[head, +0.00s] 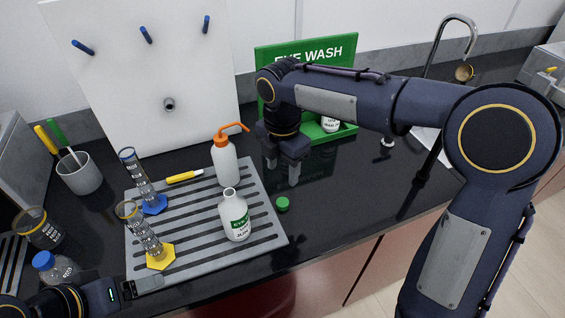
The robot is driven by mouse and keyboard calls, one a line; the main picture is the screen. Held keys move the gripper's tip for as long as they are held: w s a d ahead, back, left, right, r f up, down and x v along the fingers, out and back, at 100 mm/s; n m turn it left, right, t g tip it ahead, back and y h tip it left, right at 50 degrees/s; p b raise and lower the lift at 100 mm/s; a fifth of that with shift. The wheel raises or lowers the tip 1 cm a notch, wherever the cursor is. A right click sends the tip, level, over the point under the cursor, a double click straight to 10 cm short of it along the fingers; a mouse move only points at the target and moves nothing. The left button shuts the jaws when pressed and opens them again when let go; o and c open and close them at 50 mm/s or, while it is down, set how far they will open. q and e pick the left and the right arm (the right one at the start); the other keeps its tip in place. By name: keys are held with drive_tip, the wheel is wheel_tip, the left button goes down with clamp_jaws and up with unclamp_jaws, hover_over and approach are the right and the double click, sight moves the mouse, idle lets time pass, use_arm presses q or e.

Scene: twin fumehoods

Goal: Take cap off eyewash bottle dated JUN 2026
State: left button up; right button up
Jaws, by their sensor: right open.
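A white eyewash bottle (235,218) with a green label stands upright on the grey drain rack, its neck bare. The small date print on its label is too small to read for certain. A green cap (283,204) lies on the black counter just right of the rack. Another eyewash bottle (330,125) sits in the green eye wash station (345,133), partly hidden by my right arm. My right gripper (283,170) is open and empty, pointing down above the counter, behind the cap and apart from it. Part of my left gripper (122,291) shows at the lower left; its fingers are unclear.
The rack (262,178) also holds an orange-topped wash bottle (225,162), two glass cylinders with blue (154,205) and yellow (160,256) bases, and a yellow-handled tool (184,176). A pen cup (79,174) stands at left. Counter right of the cap is clear. A faucet (458,22) stands behind right.

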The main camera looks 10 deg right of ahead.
drive_tip(key=shift+r, duration=0.5)
drive_tip(key=s+d+r+m+t+y, duration=0.2)
drive_tip(key=s+d+m, duration=0.7)
drive_tip(key=s+m, duration=0.15)
drive_tip(key=s+d+f+m+t+y, duration=0.1)
drive_tip(key=s+d+f+m+t, duration=0.1)
drive_tip(key=s+m, duration=0.9)
wheel_tip(320, 180, down, 2)
drive_tip(key=m+t, duration=0.1)
drive_tip(key=m, duration=0.4)
drive_tip(key=shift+d+t+y, duration=0.2)
drive_tip(key=shift+t+y, duration=0.1)
drive_tip(key=shift+y, duration=0.1)
